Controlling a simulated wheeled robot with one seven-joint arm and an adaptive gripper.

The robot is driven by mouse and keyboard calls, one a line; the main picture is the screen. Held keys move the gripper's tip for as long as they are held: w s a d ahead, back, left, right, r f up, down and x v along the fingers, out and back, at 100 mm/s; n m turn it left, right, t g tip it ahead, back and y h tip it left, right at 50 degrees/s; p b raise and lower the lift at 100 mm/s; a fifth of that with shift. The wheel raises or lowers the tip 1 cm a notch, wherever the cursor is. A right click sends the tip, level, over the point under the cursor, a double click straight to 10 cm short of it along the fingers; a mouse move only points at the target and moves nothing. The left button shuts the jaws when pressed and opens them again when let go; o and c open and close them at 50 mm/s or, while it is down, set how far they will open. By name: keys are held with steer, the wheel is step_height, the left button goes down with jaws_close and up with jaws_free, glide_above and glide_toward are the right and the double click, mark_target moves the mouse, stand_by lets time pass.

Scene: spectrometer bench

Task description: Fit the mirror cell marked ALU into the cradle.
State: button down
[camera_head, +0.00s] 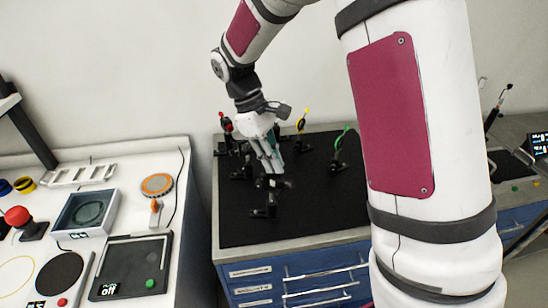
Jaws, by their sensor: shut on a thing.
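My gripper (274,171) points down over the black bench top and is shut on a small dark piece (272,183). The piece has a tiny pale mark, too small to read, so I cannot tell whether it is the mirror cell marked ALU. A low black mount (264,209) stands on the bench just below and in front of it; I cannot tell whether this is the cradle, or whether the piece touches anything.
Black mounts with red (227,124), yellow (301,122) and green (340,145) tops stand behind and beside my gripper. The black bench top (320,212) is clear at front right. A white table (180,215) on the left holds devices and an orange disc (157,184).

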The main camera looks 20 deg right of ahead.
steer(key=shift+f, duration=0.7)
steer(key=shift+r, duration=1.1)
steer(key=shift+a, duration=0.1)
steer(key=shift+f, duration=0.45)
stand_by(0.3)
steer(key=shift+f, duration=0.35)
steer(key=shift+f, duration=0.2)
steer(key=shift+w+r, duration=0.1)
